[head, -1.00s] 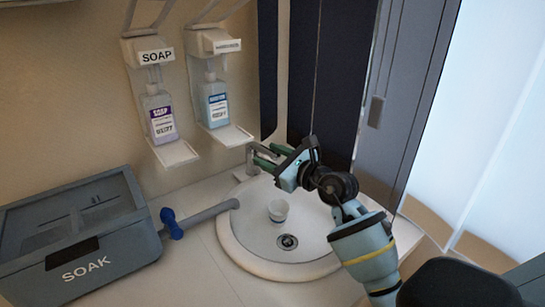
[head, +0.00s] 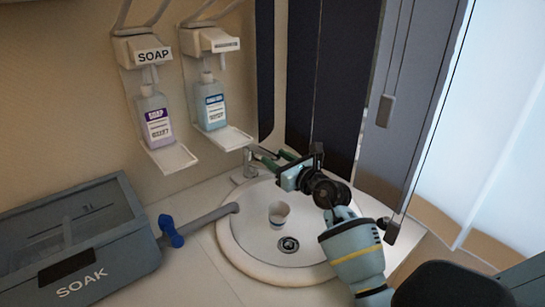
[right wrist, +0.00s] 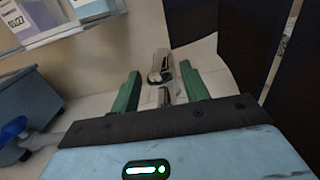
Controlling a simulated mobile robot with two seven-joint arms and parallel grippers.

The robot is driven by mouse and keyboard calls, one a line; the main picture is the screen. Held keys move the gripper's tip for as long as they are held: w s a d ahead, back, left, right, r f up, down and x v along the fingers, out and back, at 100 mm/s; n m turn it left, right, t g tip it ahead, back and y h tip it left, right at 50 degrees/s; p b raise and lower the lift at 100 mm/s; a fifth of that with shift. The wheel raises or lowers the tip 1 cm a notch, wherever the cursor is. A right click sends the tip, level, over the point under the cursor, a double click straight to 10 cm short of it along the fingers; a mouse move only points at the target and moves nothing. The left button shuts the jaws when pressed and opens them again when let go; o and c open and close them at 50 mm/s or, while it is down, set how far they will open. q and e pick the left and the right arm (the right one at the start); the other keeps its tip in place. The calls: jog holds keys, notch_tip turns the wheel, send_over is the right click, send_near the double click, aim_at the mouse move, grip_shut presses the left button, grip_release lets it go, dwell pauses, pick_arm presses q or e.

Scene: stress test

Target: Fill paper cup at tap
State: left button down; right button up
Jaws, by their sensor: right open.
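The white paper cup (head: 279,213) stands upright in the round white basin (head: 231,247), left of and behind the drain. Its contents cannot be made out. The chrome tap (head: 250,165) rises at the back-left of the basin. My right gripper (head: 273,159) is open at the tap, with its green fingers pointing left toward it. In the right wrist view the tap (right wrist: 160,66) shows beyond and between the two open fingers (right wrist: 160,78); contact cannot be told. The cup is not in that view. My left gripper is not in view.
A grey SOAK box (head: 80,270) stands at left, with a grey pipe and blue valve (head: 170,232) beside it. Soap (head: 154,118) and blue bottle (head: 211,105) dispensers hang on the wall. Dark panels (head: 340,90) stand behind the basin.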

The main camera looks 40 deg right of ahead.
aim_at(260, 152)
jog(key=shift+w, duration=1.1)
jog(key=shift+c, duration=0.4)
grip_shut()
